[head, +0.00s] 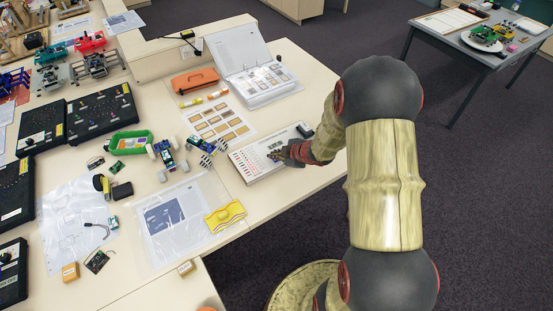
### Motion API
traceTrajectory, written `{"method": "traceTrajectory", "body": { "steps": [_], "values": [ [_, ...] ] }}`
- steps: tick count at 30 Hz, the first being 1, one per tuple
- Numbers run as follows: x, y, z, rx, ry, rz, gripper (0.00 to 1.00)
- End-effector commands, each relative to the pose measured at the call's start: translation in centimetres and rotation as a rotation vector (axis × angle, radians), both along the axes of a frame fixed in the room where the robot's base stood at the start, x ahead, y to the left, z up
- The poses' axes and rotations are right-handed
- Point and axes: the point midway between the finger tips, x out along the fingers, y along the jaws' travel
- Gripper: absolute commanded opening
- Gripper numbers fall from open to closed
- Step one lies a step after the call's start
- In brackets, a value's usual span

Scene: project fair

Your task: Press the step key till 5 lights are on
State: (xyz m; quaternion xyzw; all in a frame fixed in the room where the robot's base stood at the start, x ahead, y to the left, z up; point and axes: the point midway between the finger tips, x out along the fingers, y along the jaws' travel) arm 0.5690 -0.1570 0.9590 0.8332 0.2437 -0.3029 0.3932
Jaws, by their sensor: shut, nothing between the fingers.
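A pale flat panel (246,166) lies near the right edge of the long table, with columns of small red and other marks on its left part. A green patch (276,149) shows near its middle, beside my fingers. The lights and the step key are too small to tell apart, so I cannot tell how many lights are on. My gripper (276,156) is shut and empty, low over the panel's middle. Whether it touches the panel I cannot tell. My gripper and wrist hide the panel's right part.
A dark small block (304,130) sits by the panel's far right corner. An open binder (256,78), an orange case (195,80) and a card sheet (216,122) lie behind. Small wheeled models (170,152) stand to the left. A yellow packet (225,216) lies in front.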

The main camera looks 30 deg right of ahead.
Motion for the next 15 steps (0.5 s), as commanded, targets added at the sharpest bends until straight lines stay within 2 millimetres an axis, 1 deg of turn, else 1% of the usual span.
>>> {"method": "traceTrajectory", "body": {
  "steps": [8,15],
  "values": [
    [0.0,0.0,0.1,0.0,0.001,0.0,0.0],
    [-0.1,0.0,1.3,0.0,0.001,0.0,0.0]
  ]
}}
